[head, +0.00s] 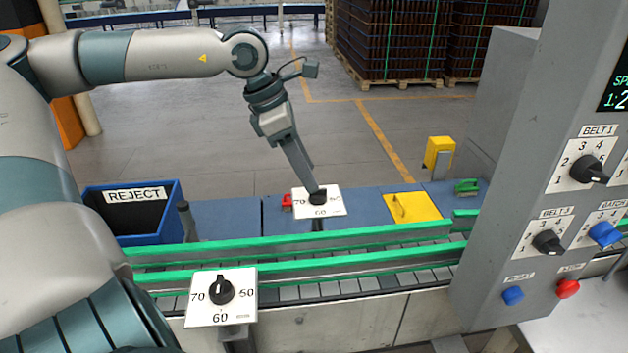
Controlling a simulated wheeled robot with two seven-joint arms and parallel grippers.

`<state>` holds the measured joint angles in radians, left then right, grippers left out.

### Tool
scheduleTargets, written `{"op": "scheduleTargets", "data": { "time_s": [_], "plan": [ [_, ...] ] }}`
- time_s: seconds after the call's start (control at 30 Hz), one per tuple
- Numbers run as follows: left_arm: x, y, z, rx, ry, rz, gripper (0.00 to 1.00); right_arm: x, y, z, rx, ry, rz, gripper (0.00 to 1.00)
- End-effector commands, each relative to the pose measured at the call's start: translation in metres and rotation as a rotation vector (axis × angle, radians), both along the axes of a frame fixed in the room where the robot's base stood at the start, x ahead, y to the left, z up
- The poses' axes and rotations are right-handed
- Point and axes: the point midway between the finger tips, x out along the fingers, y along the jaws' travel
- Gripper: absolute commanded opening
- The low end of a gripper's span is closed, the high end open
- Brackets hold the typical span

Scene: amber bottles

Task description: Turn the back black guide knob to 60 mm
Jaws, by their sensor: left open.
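The back black guide knob (318,197) sits on a white dial plate (300,206) behind the conveyor. Marks show at its left, right and bottom; the left one reads 70. My left gripper (316,188) reaches down to this knob from above, its jaws open and its fingertips at the knob. The fingers partly cover the knob, so I cannot tell where its pointer stands or whether they touch it. A similar front black knob (221,291) sits on a nearer white plate (202,314), with 70 at left and 50 at right. My right gripper is not in view.
The conveyor's green guide rails (350,237) run between the two knobs. A blue REJECT bin (172,195) stands at left. A grey control cabinet (490,245) with several knobs and buttons stands at right. A yellow panel (425,207) lies right of the back knob.

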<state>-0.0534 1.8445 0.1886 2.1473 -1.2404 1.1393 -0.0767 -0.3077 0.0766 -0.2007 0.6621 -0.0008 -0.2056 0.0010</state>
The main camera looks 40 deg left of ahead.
Motion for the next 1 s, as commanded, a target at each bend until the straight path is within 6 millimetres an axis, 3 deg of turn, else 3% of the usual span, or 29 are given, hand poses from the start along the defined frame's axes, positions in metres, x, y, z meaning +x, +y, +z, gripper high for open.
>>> {"op": "scheduleTargets", "data": {
  "time_s": [0.2, 0.4, 0.9, 1.0],
  "plan": [
    [0.006, -0.006, -0.022, 0.001, 0.004, -0.001, 0.46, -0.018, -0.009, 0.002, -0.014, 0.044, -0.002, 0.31],
    [0.011, -0.009, -0.036, 0.002, 0.002, -0.001, 0.46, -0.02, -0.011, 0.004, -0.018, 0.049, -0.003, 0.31],
    [0.013, -0.011, -0.042, 0.0, 0.0, -0.001, 0.46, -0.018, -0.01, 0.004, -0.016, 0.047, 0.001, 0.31],
    [0.013, -0.011, -0.042, 0.0, 0.0, -0.001, 0.25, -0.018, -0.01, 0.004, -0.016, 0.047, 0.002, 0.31]
  ]
}}
